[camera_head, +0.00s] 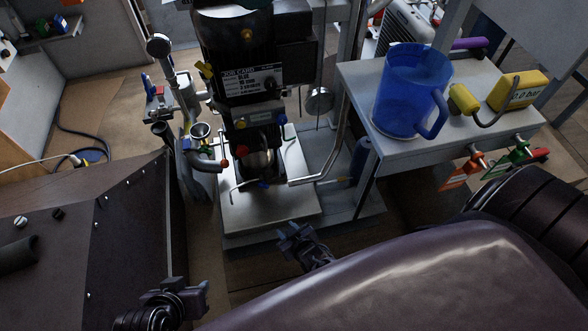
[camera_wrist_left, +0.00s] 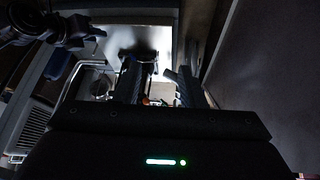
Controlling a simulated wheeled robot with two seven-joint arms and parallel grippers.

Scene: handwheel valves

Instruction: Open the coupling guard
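The vertical pump's coupling section (camera_head: 258,160) shows in the head view below the dark motor, a shiny rounded part above a pale base plate. The outline of a separate guard is hard to make out there. My right gripper (camera_head: 292,234) is in front of the base plate, apart from the coupling, with its fingers spread and nothing between them. My left gripper (camera_head: 198,298) is low at the left, farther from the pump. In the left wrist view its two dark fingers (camera_wrist_left: 158,88) stand apart with no held object visible, the bright plate beyond them.
A grey side table (camera_head: 400,157) at the right bears a blue jug (camera_head: 410,95) and a yellow box (camera_head: 517,90). Orange and green tags hang at its edge. Pipes and a gauge (camera_head: 158,45) stand left of the pump. A dark cabinet (camera_head: 100,240) fills the lower left.

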